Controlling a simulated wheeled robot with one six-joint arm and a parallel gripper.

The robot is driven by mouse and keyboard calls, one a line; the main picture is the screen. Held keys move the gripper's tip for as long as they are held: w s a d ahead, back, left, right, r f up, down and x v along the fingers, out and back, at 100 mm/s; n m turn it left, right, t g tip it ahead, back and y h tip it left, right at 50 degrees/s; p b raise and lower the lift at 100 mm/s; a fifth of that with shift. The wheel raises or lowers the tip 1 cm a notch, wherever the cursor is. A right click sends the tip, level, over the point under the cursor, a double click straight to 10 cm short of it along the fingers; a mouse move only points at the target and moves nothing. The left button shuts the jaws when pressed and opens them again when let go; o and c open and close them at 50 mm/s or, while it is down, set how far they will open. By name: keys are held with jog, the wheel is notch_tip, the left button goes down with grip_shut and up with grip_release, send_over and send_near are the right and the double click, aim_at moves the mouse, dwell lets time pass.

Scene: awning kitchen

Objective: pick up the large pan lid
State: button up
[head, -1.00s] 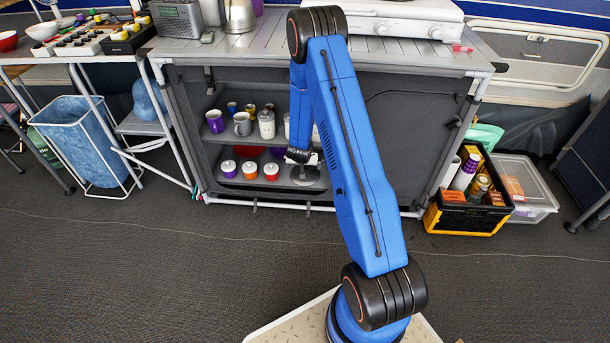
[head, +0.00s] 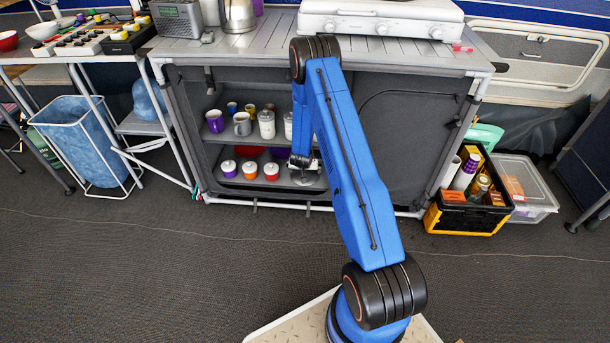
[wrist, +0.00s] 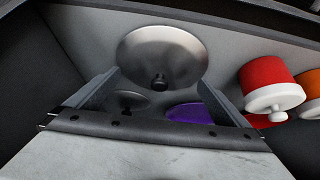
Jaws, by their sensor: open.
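The large pan lid (wrist: 160,45) is a round silver disc with a dark knob, lying on a shelf; it shows partly in the head view (head: 312,181), below my gripper. In the wrist view my gripper (wrist: 159,80) is open, with its two fingers apart. The lid's knob appears between the fingertips, with nothing held. A smaller silver lid (wrist: 128,99) with a dark knob shows nearer the gripper's base, partly hidden. In the head view my gripper (head: 303,162) is at the lower shelf of the cabinet, small and partly hidden by my arm.
A red jar (wrist: 265,78) with a white lid and an orange jar (wrist: 309,86) stand beside the large lid. A purple object (wrist: 190,112) lies under the gripper. A cabinet wall (wrist: 28,75) is close at left in the wrist view.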

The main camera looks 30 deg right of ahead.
jog(key=shift+w+d+f, duration=0.15)
jog(key=shift+w+f, duration=0.05)
jog(key=shift+f, duration=0.25)
jog(key=shift+c, duration=0.3)
